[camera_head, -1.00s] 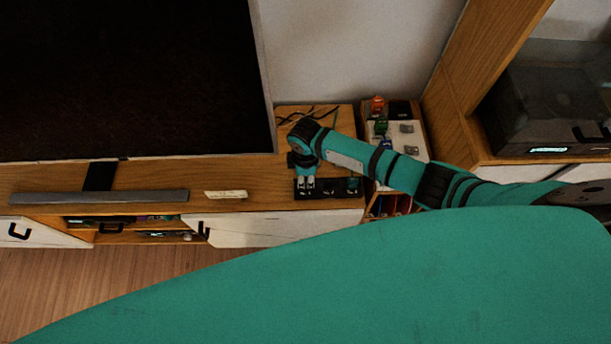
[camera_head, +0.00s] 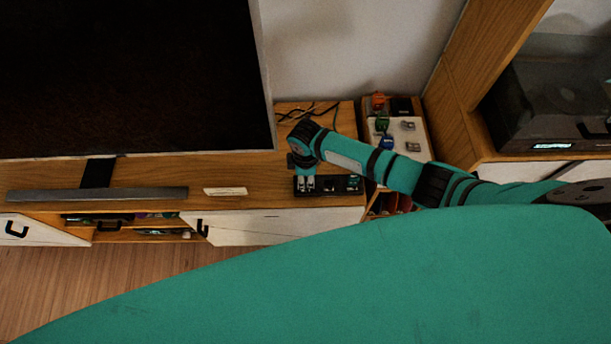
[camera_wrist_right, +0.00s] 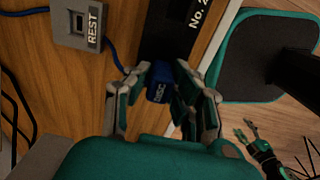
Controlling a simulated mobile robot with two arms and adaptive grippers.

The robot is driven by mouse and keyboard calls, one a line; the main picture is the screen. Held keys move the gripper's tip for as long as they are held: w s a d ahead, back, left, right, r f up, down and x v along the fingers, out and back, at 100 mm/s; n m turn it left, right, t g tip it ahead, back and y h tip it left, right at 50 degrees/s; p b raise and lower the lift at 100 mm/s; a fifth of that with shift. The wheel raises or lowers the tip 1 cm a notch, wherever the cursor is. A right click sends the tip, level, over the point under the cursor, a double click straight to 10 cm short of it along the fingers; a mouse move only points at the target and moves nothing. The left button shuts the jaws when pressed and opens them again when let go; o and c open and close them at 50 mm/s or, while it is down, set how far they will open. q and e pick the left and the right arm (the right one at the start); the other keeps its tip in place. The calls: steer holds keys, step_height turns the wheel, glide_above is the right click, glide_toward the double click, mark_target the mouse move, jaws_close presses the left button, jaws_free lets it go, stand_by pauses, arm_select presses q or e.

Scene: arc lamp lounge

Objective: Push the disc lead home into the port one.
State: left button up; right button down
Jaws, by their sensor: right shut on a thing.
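The disc lead's blue plug (camera_wrist_right: 158,92), marked DISC, sits between the fingers of my right gripper (camera_wrist_right: 166,75) in the right wrist view. The gripper is shut on it. The plug's far end is against or just over the black port box (camera_wrist_right: 172,30); how deep it sits is hidden. A "No. 2" label shows on the box; no port one label is readable. In the head view, my right gripper (camera_head: 306,183) points down at the left end of the port box (camera_head: 338,192). My left gripper (camera_wrist_right: 246,129) appears small and open over the floor in the wrist view.
A grey REST block (camera_wrist_right: 88,28) stands beside the port box, with blue cable by it. In the head view, a pale bar (camera_head: 226,191) lies left on the wooden cabinet (camera_head: 255,170), below the television (camera_head: 130,75). A tray (camera_head: 397,152) with small items stands right.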

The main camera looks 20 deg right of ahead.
steer(key=shift+f, duration=0.5)
steer(key=c, duration=1.1)
jaws_free()
steer(key=shift+r, duration=0.1)
step_height(320, 180, up, 12)
steer(key=shift+f, duration=0.1)
